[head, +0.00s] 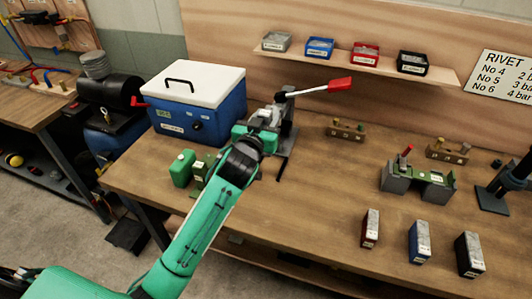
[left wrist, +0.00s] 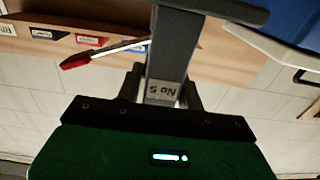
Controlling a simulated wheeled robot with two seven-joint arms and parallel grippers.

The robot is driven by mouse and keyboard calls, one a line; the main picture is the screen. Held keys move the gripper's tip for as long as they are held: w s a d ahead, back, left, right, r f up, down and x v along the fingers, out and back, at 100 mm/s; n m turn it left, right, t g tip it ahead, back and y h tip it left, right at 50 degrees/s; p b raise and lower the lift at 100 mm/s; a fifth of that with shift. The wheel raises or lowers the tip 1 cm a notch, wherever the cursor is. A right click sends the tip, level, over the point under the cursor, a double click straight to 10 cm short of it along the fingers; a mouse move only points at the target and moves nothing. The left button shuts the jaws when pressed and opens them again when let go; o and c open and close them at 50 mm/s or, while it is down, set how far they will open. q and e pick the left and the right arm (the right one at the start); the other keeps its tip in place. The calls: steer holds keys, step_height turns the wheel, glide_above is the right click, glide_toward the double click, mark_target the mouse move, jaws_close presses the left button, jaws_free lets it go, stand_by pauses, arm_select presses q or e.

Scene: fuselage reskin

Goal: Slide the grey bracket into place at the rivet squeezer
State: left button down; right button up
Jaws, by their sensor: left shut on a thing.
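My left gripper (head: 267,119) is at the rivet squeezer (head: 289,108), a grey tool with a red-handled lever. In the left wrist view, my left gripper (left wrist: 161,92) has its dark fingers closed on either side of a grey bracket (left wrist: 172,55). The bracket has a small "No 5" label, upside down in that view, and a wide flange at its far end. The squeezer's lever (left wrist: 120,48) passes behind it. In the head view the bracket is hard to tell from the squeezer, and I cannot tell whether they touch. My right gripper is not in view.
A blue cooler (head: 195,110) with a white lid stands left of the squeezer. Green containers (head: 182,168) stand close to my left wrist. A shelf (head: 385,70) with small bins is behind. A green-grey fixture (head: 418,182) and several boxes stand right. The table's middle is clear.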

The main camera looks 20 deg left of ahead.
arm_select(q)
step_height(320, 180, down, 7)
steer(key=shift+r, duration=0.1)
step_height(320, 180, down, 5)
steer(key=shift+r, duration=0.1)
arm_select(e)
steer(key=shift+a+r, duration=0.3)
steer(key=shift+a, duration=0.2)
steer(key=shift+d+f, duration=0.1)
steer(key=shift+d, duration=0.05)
